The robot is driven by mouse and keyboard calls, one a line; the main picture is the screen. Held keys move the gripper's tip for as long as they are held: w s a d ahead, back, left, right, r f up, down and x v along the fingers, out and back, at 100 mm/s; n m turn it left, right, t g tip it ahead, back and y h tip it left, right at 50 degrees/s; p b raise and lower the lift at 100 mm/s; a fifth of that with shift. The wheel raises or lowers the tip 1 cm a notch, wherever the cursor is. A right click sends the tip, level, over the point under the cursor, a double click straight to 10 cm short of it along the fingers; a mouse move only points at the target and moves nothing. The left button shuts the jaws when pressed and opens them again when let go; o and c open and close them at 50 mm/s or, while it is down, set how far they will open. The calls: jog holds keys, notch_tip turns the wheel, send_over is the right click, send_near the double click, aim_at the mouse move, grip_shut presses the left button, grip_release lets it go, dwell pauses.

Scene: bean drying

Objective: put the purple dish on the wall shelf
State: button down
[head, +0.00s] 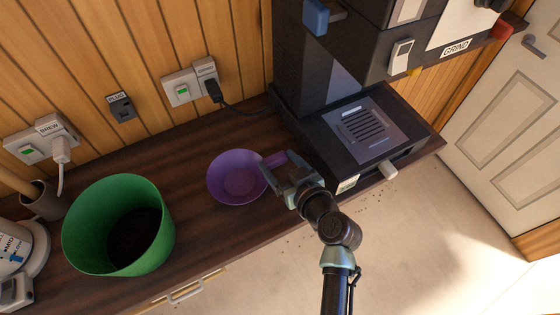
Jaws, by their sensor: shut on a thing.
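The purple dish (238,178) is a shallow round bowl with a purple handle at its right. It is at the middle of the dark wooden counter, upright and level. I cannot tell whether it rests on the counter or is held just above it. My gripper (275,173) is at the dish's right side, shut on its handle. The gripper body hides part of the handle and the dish's right rim. I see no wall shelf in this view.
A green bin (80,237) with dark contents stands left of the dish. A black machine (300,105) with a grated tray stands to the right. Sockets and a black cord (240,107) are along the wall behind. The dark counter (190,155) is bare around the dish.

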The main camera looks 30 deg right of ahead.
grip_release()
jog(key=shift+r+p, duration=0.15)
jog(key=shift+p, duration=0.15)
jog(key=shift+s, duration=0.3)
jog(key=b+v, duration=0.3)
jog(key=v, duration=0.8)
jog(key=shift+s+r, duration=0.15)
jog(key=shift+s, duration=0.05)
